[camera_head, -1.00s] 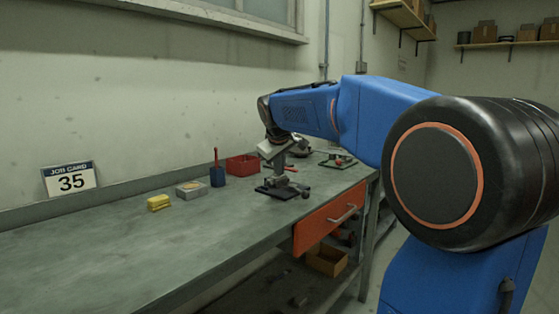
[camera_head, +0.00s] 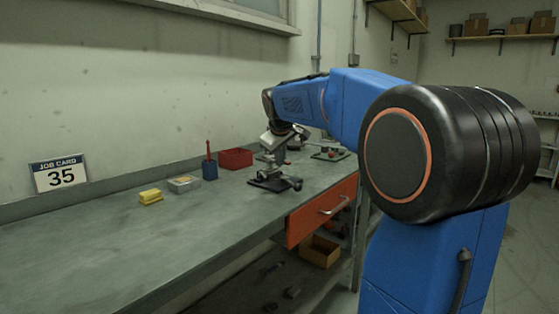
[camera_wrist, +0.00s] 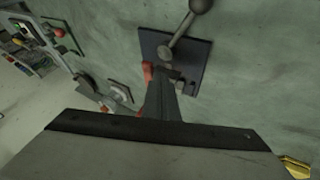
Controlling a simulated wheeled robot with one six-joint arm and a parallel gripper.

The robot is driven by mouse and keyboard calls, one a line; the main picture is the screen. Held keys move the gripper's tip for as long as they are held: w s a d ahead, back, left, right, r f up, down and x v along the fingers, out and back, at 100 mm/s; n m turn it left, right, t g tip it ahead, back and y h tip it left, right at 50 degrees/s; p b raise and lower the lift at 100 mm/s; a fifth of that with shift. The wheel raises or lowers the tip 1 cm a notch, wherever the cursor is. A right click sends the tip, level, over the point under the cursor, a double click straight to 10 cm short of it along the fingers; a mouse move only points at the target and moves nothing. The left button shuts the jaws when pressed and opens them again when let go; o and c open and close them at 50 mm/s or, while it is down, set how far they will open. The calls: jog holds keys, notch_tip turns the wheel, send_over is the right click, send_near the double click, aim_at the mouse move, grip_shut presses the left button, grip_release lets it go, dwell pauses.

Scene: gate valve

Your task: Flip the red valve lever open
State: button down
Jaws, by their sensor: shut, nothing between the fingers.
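My gripper (camera_wrist: 165,98) is shut and empty. In the wrist view its fingers reach up over a dark square plate (camera_wrist: 192,75) that bears a grey metal lever with a round ball knob (camera_wrist: 201,5). A red piece (camera_wrist: 148,72) shows just left of the fingertips, partly hidden; I cannot tell whether the fingers touch it, or whether it is the valve lever. Another red-ended part (camera_wrist: 122,92) lies further left on a second fitting. In the head view my gripper is above the dark plate (camera_head: 262,185) with the metal fitting; no red lever shows clearly there.
Another fixture (camera_head: 330,154) with coloured knobs is further back. The bench's near left is clear; an orange drawer (camera_head: 322,209) is below.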

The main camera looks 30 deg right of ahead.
aim_at(287, 163)
jog(key=shift+d+n, duration=0.4)
jog(key=shift+w+d+n+t+y, duration=0.15)
jog(key=shift+d+n+t+y, duration=0.25)
jog(key=shift+d+n+y, duration=0.9)
jog(key=d+n+y, duration=0.1)
jog(key=n, duration=0.1)
jog(key=w+d+n+y, duration=0.1)
jog(key=shift+w+d+n, duration=0.1)
jog(key=shift+d+n, duration=0.05)
jog(key=shift+n, duration=0.25)
jog(key=w+d+n+y, duration=0.2)
jog(key=n, duration=0.1)
jog(key=shift+n, duration=0.3)
jog(key=w+n, duration=0.1)
jog(key=w+d+n+g+y, duration=0.1)
jog(key=n, duration=0.1)
jog(key=n+g+y, duration=0.1)
jog(key=shift+w+d+f, duration=0.1)
jog(key=shift+w+d, duration=0.15)
jog(key=shift+w, duration=0.15)
jog(key=shift+a, duration=0.15)
jog(key=shift+a, duration=0.1)
jog(key=shift+a, duration=0.65)
